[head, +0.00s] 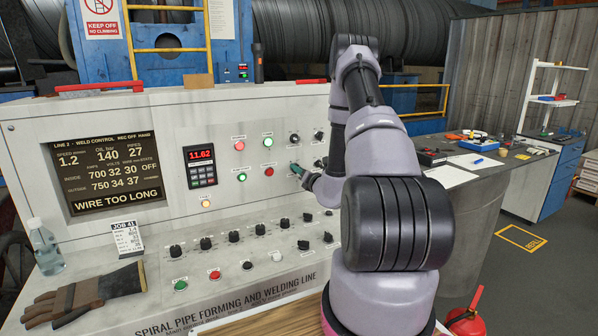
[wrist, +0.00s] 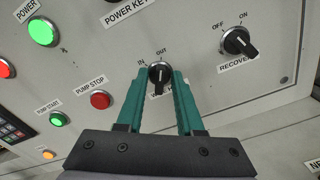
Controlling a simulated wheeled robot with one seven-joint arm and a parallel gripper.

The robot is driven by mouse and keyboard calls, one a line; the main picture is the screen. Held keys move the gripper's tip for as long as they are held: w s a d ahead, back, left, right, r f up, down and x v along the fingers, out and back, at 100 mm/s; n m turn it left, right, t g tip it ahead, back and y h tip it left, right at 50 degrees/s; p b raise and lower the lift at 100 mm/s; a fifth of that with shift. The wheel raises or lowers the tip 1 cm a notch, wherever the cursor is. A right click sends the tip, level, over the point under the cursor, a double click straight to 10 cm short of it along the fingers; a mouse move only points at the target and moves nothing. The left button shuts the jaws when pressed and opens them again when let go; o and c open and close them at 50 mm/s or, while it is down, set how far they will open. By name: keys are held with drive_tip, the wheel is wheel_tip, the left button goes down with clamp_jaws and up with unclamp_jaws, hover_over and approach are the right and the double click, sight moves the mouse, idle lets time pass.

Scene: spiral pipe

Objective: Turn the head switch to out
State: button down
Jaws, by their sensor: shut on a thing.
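The head switch (wrist: 159,76) is a black rotary knob on the pale panel, with IN printed at its upper left and OUT above it in the wrist view. The label below it is mostly covered. A short white line shows on the knob's lower part; which position it stands for I cannot tell. My gripper (wrist: 160,84) has its two teal fingers on either side of the knob, shut on it. In the head view my gripper (head: 298,170) is at the panel, and my arm hides much of the panel around it.
The recovery switch (wrist: 238,42), with OFF and ON, is to the right of the fingers. The red pump stop button (wrist: 100,99) and green pump start button (wrist: 57,119) are to the left. The display (head: 108,170) reads WIRE TOO LONG. A glove (head: 85,293) lies on the console.

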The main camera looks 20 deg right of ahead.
drive_tip(key=shift+f, duration=0.1)
drive_tip(key=c, duration=0.9)
unclamp_jaws()
drive_tip(key=s, duration=1.1)
drive_tip(key=shift+d, duration=0.2)
